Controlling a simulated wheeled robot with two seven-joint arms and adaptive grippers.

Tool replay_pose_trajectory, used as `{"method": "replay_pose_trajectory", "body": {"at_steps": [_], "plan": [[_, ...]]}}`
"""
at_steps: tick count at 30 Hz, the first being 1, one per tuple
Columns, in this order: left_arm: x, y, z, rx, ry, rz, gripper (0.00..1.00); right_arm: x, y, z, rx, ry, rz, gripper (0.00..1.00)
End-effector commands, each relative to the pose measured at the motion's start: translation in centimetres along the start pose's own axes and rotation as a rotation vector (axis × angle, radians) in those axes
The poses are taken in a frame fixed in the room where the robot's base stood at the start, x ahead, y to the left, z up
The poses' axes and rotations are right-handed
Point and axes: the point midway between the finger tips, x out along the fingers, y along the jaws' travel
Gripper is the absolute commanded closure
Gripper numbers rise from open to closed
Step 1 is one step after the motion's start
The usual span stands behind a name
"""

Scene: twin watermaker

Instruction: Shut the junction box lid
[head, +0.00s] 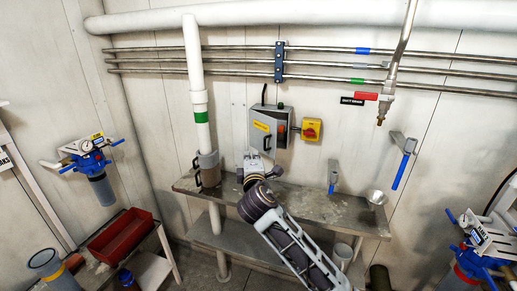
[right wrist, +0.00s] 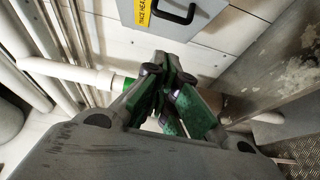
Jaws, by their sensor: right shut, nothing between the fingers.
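The grey junction box (head: 284,116) is mounted on the white wall above the bench. Its lid (head: 262,132) carries a yellow label and looks to stand at an angle out from the box, with reddish and green parts showing at its right. How far it is open I cannot tell. The lid (right wrist: 205,22) also shows in the right wrist view, with its yellow label and black handle. My right gripper (head: 251,157) is just below the lid, shut and empty. Its fingers (right wrist: 170,65) meet below the lid in the wrist view. My left gripper is out of view.
A yellow switch box (head: 312,129) with a red knob sits right of the junction box. A white vertical pipe (head: 200,120) stands to the left. The metal bench (head: 310,208) runs below. A blue-handled valve (head: 402,168) is farther right.

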Motion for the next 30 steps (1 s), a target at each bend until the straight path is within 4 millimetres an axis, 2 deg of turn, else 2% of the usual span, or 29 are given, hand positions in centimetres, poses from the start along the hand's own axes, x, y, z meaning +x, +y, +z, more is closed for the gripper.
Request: {"method": "replay_pose_trajectory", "body": {"at_steps": [12,18,30], "plan": [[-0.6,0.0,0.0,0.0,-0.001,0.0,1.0,3.8,0.1,0.1,0.0,-0.001,-0.001,1.0],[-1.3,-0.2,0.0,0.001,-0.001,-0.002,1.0,5.4,0.1,1.9,-0.001,-0.002,-0.001,1.0],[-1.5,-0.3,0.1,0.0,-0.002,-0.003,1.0,6.4,0.0,2.9,0.001,0.0,-0.001,1.0]]}}
